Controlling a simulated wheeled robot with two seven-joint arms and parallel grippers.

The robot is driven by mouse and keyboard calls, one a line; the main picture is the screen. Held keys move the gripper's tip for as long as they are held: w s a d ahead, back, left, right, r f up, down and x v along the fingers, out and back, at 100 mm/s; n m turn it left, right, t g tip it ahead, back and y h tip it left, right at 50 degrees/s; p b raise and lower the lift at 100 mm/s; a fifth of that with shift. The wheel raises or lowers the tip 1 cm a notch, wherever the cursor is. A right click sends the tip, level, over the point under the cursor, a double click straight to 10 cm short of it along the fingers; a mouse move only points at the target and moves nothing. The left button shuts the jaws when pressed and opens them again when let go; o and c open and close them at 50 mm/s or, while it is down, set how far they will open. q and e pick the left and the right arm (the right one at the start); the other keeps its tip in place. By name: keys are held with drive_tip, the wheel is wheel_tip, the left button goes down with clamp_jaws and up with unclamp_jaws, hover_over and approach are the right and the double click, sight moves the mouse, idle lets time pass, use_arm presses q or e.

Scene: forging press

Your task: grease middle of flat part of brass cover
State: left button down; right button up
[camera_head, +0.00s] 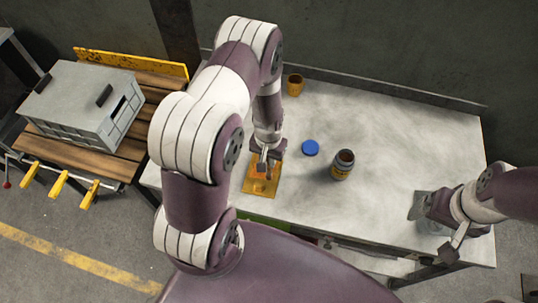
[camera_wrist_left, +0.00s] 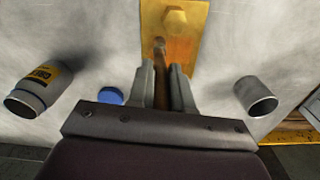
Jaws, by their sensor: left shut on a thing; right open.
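The brass cover (camera_head: 262,184) lies flat on the table, below my left gripper (camera_head: 264,162). In the left wrist view the cover (camera_wrist_left: 186,52) shows a raised hexagonal boss. My left gripper (camera_wrist_left: 163,85) is shut on a thin brown stick-like tool (camera_wrist_left: 160,62). The tool's rounded tip lies over the flat part of the cover, below the boss in that view. I cannot tell whether it touches. An open dark jar with a yellow label (camera_head: 342,166) stands to the right, with a blue lid (camera_head: 310,148) beside it. My right gripper (camera_head: 424,208) is open over the table's right end.
A brown-yellow cup (camera_head: 294,84) stands at the back of the grey table (camera_head: 390,130). A grey metal cup (camera_wrist_left: 256,96) shows in the left wrist view. A grey box (camera_head: 80,103) sits on a wooden bench at left. The table's middle right is clear.

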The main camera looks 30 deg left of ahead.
use_arm(q)
drive_tip(key=shift+w+a+f+b, duration=0.1)
drive_tip(key=shift+w+b, duration=0.2)
drive_tip(key=shift+w, duration=0.25)
drive_tip(key=shift+s+p, duration=0.3)
drive_tip(key=shift+s, duration=0.35)
drive_tip(key=shift+w+r, duration=0.1)
drive_tip(key=shift+r, duration=0.1)
drive_tip(key=shift+w+f, duration=0.15)
drive_tip(key=shift+w, duration=0.3)
idle(0.3)
